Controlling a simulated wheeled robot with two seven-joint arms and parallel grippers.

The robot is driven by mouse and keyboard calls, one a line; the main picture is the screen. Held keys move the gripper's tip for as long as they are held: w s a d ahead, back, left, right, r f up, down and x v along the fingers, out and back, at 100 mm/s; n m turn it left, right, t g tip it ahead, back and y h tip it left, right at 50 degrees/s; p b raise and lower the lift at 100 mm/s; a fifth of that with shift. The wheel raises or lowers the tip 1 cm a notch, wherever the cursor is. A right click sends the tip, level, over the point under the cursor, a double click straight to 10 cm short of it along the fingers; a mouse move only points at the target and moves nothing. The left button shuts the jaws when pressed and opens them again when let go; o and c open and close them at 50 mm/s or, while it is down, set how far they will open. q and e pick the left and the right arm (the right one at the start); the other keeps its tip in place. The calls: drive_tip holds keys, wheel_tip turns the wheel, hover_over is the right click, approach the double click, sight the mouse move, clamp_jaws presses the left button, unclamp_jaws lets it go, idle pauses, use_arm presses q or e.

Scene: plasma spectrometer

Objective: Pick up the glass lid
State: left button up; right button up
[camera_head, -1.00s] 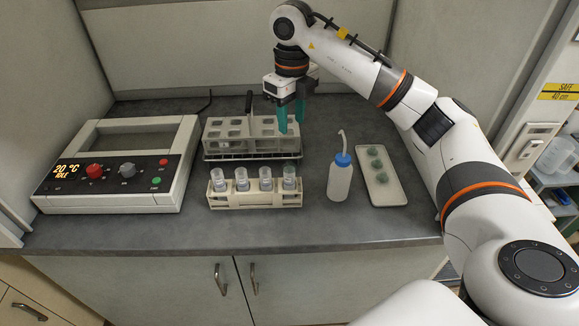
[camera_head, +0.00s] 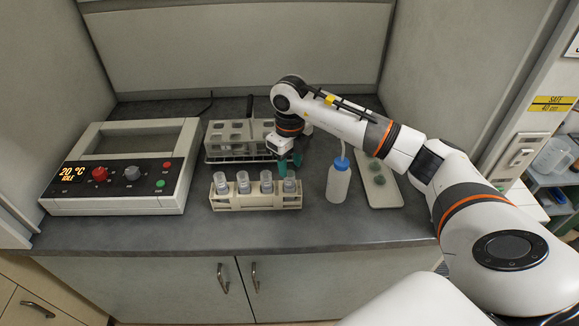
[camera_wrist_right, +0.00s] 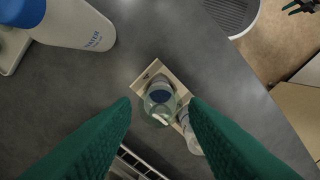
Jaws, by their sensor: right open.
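Several small glass beakers stand in a row in the cream front rack (camera_head: 255,205). The rightmost beaker (camera_head: 289,186) has a clear round glass top, which I take as the glass lid (camera_wrist_right: 157,100) in the right wrist view. I cannot clearly tell lid from beaker rim. My right gripper (camera_head: 289,167) has green fingers and is just above and behind that beaker. In the right wrist view its fingers (camera_wrist_right: 160,106) are open on either side of the glass top, with nothing held. My left gripper is not in view.
A wire rack with a grey block (camera_head: 228,134) stands behind. A blue-capped wash bottle (camera_head: 338,183) stands close on the right, beside a white tray (camera_head: 385,200) with green round pieces. A control unit (camera_head: 112,202) is at left. The counter's front strip is clear.

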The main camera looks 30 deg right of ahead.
clamp_jaws()
idle(0.4)
